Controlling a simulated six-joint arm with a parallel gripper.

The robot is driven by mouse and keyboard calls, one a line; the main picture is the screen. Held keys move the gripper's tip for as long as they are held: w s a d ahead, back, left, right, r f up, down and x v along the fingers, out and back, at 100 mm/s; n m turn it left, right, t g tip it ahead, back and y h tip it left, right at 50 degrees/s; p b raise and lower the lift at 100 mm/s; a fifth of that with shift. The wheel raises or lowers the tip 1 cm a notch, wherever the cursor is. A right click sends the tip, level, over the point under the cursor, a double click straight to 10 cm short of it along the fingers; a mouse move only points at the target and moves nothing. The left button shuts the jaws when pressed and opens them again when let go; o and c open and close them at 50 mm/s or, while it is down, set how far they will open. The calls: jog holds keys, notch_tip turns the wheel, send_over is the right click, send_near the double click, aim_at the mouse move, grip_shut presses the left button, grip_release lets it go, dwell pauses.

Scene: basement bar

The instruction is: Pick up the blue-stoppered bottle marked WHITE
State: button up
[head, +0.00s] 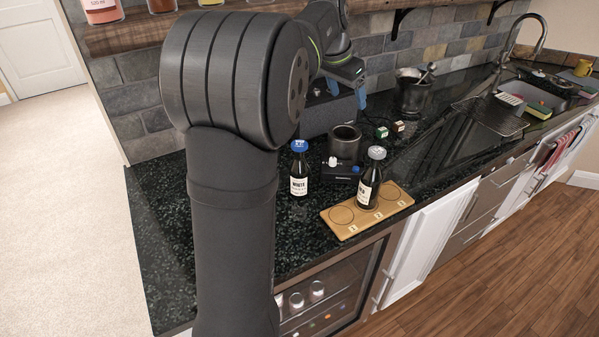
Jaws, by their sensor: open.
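The bottle marked WHITE (299,174) is dark with a white label and a blue stopper. It stands upright on the black counter, left of the wooden board and right of my arm. My gripper (347,92) is open, with blue fingertips apart. In the picture it is above and right of the bottle, near a dark box, and not touching the bottle. A second dark bottle (370,180) with a grey stopper and a pale label stands on the wooden board (338,231), on the middle of its three numbered circles.
A black cup (345,143) and a small black device (341,173) stand between the bottles. A dark box (318,117) is behind them. My arm hides part of the left counter.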

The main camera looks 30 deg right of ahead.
jog(key=m+y, duration=0.4)
jog(key=m, duration=0.2)
send_near(299, 160)
jog(key=shift+g, duration=0.4)
jog(key=f, duration=0.1)
jog(key=w+f, duration=0.1)
jog(key=f, duration=0.1)
jog(key=w+f, duration=0.1)
jog(key=f, duration=0.1)
jog(key=shift+d+f, duration=0.15)
jog(key=shift+f, duration=0.1)
jog(key=shift+s+d+f, duration=0.1)
jog(key=shift+d+f, duration=0.05)
jog(key=shift+f, duration=1.25)
jog(key=shift+s+d+f, duration=0.1)
jog(key=shift+d+f, duration=0.05)
jog(key=shift+f, duration=1.25)
jog(key=shift+w, duration=0.1)
grip_shut()
